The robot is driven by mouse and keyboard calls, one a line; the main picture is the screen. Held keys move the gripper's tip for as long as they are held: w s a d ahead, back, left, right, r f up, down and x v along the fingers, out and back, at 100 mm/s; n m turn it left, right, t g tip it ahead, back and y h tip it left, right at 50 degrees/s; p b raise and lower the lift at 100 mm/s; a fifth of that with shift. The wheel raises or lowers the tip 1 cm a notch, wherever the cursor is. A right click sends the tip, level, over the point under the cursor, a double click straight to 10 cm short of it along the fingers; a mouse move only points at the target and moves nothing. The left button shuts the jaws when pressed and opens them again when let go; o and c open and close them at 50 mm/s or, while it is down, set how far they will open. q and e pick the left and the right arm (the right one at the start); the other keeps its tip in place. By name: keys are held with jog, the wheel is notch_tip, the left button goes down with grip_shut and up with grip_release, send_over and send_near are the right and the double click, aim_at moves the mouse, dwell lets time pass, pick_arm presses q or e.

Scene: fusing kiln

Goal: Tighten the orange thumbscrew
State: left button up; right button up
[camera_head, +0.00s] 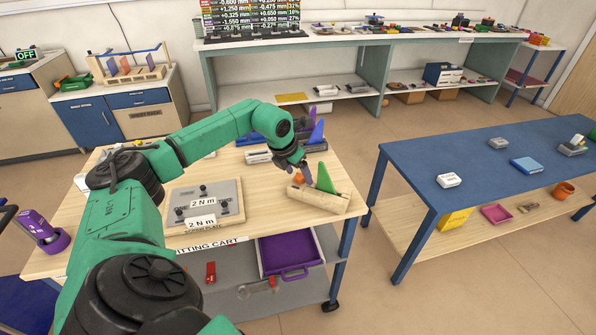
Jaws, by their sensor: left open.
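A small orange piece (299,178), which may be the orange thumbscrew, shows at the back of a pale wooden block (322,199) on the cart top. It is too small to make out its shape. My left gripper (292,168) is open, with its fingers pointing down close above and beside the orange piece. I cannot tell whether they touch it. A grey plate on a wooden base (238,212) lies left of the block, with dark knobs and "2 N m" labels. My right gripper is not in view.
A green triangular piece (326,179) stands by the block, close to my left gripper. A blue upright piece (317,132) and grey items stand behind. A purple tray (290,270) sits on the lower shelf. A blue table (480,155) stands right, across a floor gap.

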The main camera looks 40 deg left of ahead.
pick_arm(q)
jog(key=shift+f, duration=0.15)
grip_shut()
jog(key=shift+a+m, duration=0.1)
jog(key=shift+m, duration=0.5)
jog(key=shift+m+h+b, duration=0.35)
jog(key=shift+m+h, duration=0.25)
jog(key=shift+m, duration=0.3)
jog(key=shift+a+m+h, duration=0.1)
jog(key=shift+m+h, duration=0.3)
jog(key=shift+m, duration=0.7)
